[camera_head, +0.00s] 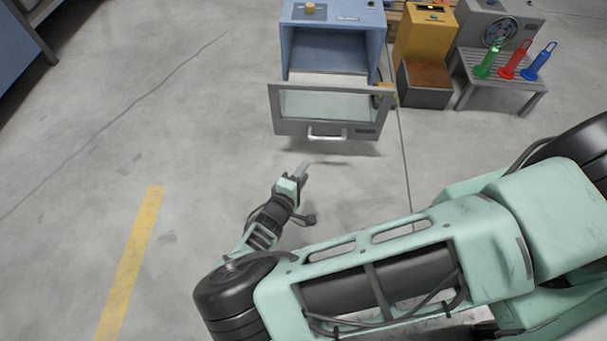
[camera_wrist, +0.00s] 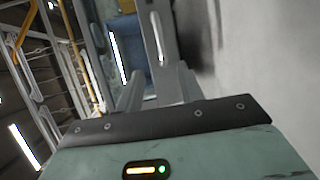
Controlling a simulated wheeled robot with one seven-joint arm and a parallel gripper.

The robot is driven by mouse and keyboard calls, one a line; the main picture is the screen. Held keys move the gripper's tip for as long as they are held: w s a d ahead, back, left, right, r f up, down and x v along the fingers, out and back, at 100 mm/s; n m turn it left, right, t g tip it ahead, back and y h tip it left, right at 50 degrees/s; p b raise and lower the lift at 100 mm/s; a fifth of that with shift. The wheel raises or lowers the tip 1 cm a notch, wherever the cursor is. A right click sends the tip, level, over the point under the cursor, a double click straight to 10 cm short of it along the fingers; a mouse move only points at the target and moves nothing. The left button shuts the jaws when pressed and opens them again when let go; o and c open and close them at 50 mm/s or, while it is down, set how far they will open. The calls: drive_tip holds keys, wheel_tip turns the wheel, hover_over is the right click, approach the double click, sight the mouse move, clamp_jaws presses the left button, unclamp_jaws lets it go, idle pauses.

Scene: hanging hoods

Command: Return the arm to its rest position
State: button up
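My arm stretches across the lower part of the head view. My gripper (camera_head: 303,170) is over the floor, just in front of a blue box-shaped hood (camera_head: 378,45). It appears empty. In the wrist view, the two grey fingers of my gripper (camera_wrist: 157,95) stand apart with a gap between them. The hood's grey-framed glass door (camera_head: 276,112) hangs open at its front, with a silver handle (camera_head: 327,137) low on it. The gripper shows below the handle and apart from it.
A yellow box (camera_head: 420,38) and a brown-topped box (camera_head: 425,82) stand right of the hood. A grey slatted table (camera_head: 500,84) holds green (camera_head: 487,62), red (camera_head: 514,66) and blue (camera_head: 540,63) objects. The floor at left, with a yellow stripe (camera_head: 132,260), is clear.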

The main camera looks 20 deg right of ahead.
idle(0.4)
drive_tip(key=s+a+r+m+g+y+p, duration=0.15)
drive_tip(key=s+r+g, duration=0.25)
drive_tip(key=r, duration=0.4)
drive_tip(key=s+a+r+m+g+y+p, duration=0.1)
drive_tip(key=s+r+m+g+y, duration=0.15)
drive_tip(key=r+g, duration=0.4)
drive_tip(key=s+a+r+m+g+y+p, duration=0.1)
drive_tip(key=s+a+r+g+y, duration=0.15)
drive_tip(key=s+r, duration=0.45)
drive_tip(key=s+d+r+n+t+y+p, duration=0.1)
drive_tip(key=s+d+r+y, duration=0.2)
drive_tip(key=r, duration=0.9)
drive_tip(key=s+d+r+n+y+p, duration=0.1)
drive_tip(key=s+d+r+y, duration=0.15)
drive_tip(key=r, duration=0.95)
wheel_tip(320, 180, up, 38)
drive_tip(key=p, duration=3.8)
drive_tip(key=shift+s+d+r+t, duration=0.15)
drive_tip(key=shift+d+t, duration=0.15)
